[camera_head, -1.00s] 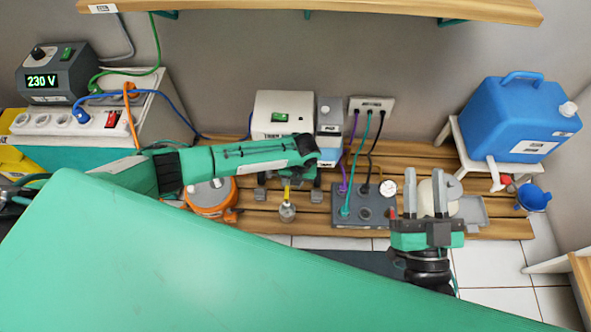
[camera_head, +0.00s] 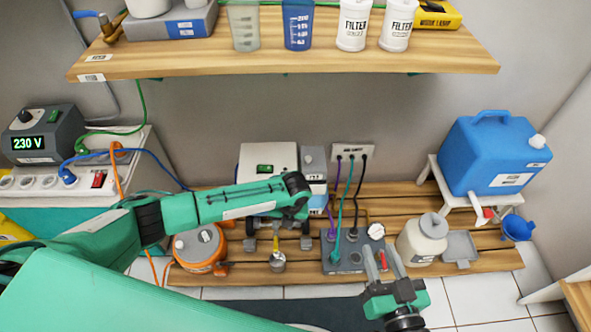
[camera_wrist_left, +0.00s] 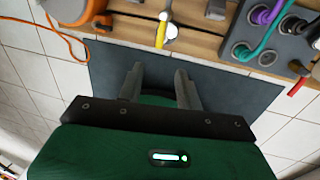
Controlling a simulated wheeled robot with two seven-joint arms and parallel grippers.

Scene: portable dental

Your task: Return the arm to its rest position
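My left arm (camera_head: 240,200) comes in from the left in the head view and ends in front of the white machine. Its fingers are not clear there. In the left wrist view my left gripper (camera_wrist_left: 158,78) has its two fingers apart, empty, above the dark mat (camera_wrist_left: 245,95). My right gripper (camera_head: 382,262) stands at the lower right in the head view, fingers apart and pointing up in the picture. Nothing shows held between them. It overlaps the right front of the grey socket box (camera_head: 345,262); I cannot tell whether they touch.
A blue canister (camera_head: 495,150) stands right. A loaded shelf (camera_head: 290,58) hangs above. White floor tiles lie clear at lower right.

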